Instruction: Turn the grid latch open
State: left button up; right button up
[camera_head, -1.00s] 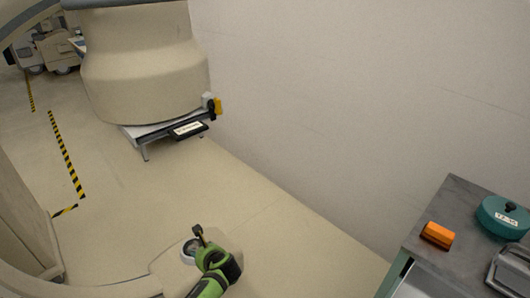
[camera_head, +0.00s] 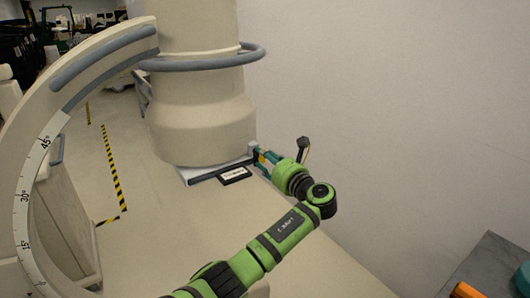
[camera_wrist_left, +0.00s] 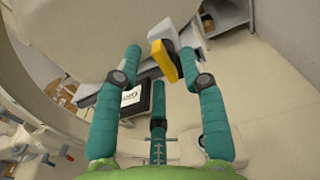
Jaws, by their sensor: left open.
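The grid latch is a yellow lever on a grey block at the right edge of the beige unit's base. In the left wrist view the yellow lever (camera_wrist_left: 165,60) stands between the fingertips of my left gripper (camera_wrist_left: 160,65), closer to the right finger. The teal fingers are spread around it; whether one touches it I cannot tell. In the head view my left gripper (camera_head: 262,158) reaches the latch (camera_head: 255,152) and mostly hides it. A black plate with a white label (camera_head: 233,176) sits beside the latch; it also shows in the left wrist view (camera_wrist_left: 133,97). My right gripper is not in view.
The beige column (camera_head: 205,110) rises above the latch, with a grey ring rail (camera_head: 205,60) around it. A curved arm with a degree scale (camera_head: 40,170) stands at left. A wall is close on the right. A grey cart top (camera_head: 490,265) with an orange block (camera_head: 466,290) is at lower right.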

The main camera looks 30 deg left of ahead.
pick_arm(q)
jog(key=shift+x, duration=0.75)
grip_shut()
